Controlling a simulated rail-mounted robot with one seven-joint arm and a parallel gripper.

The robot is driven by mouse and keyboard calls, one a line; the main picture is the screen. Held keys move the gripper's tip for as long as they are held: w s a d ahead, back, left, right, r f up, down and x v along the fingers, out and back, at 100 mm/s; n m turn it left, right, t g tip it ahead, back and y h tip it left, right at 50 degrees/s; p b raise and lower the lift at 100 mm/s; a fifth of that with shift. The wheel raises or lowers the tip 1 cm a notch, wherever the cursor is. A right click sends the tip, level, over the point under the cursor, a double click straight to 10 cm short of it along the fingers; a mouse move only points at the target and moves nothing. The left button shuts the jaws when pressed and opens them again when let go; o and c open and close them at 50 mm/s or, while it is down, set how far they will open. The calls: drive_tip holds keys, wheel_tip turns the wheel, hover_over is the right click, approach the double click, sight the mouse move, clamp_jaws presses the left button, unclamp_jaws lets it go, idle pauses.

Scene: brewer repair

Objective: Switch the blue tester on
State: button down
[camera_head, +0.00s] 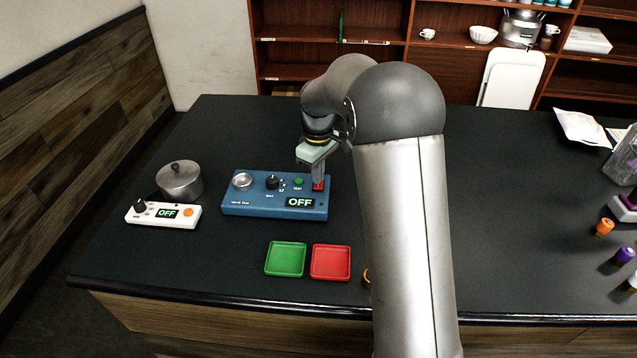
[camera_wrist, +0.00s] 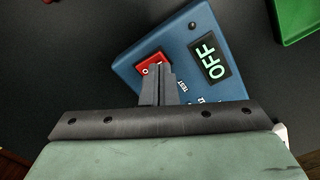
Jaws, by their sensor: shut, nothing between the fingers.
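The blue tester (camera_head: 262,208) lies on the dark counter, left of my arm, and its display (camera_head: 300,202) reads OFF. It has a round silver part, a black knob (camera_head: 272,182) and a green TEST button (camera_head: 299,181). A red switch (camera_head: 318,185) sits at its right end. My gripper (camera_head: 318,180) is shut and empty, pointing down at the red switch. In the wrist view the closed fingertips (camera_wrist: 160,72) overlap the red switch (camera_wrist: 150,62); I cannot tell whether they touch it. The OFF display (camera_wrist: 208,57) shows there too.
A white device (camera_head: 163,213) reading OFF and a lidded metal pot (camera_head: 180,180) stand left of the tester. A green tray (camera_head: 286,259) and a red tray (camera_head: 330,262) lie in front. Small orange and purple items are at the far right. My arm hides the middle counter.

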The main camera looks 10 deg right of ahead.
sight(319, 188)
drive_tip(key=shift+f+b, duration=0.6)
drive_tip(key=shift+f, duration=0.4)
idle(0.4)
drive_tip(key=shift+r+p, duration=2.45)
drive_tip(key=shift+r, duration=1.05)
drive_tip(key=shift+s+r, duration=0.25)
drive_tip(key=shift+s, duration=0.05)
drive_tip(key=s+r+m, duration=0.2)
drive_tip(key=s+r, duration=0.1)
drive_tip(key=s, duration=0.4)
drive_tip(key=s+r+m, duration=0.2)
drive_tip(key=s, duration=0.6)
drive_tip(key=s+f+m, duration=0.1)
drive_tip(key=s+m, duration=0.1)
drive_tip(key=s, duration=0.7)
drive_tip(key=s+f+m+t, duration=0.1)
drive_tip(key=s+m, duration=0.1)
drive_tip(key=s, duration=0.6)
drive_tip(key=shift+s+f+m, duration=0.3)
drive_tip(key=shift+s, duration=0.1)
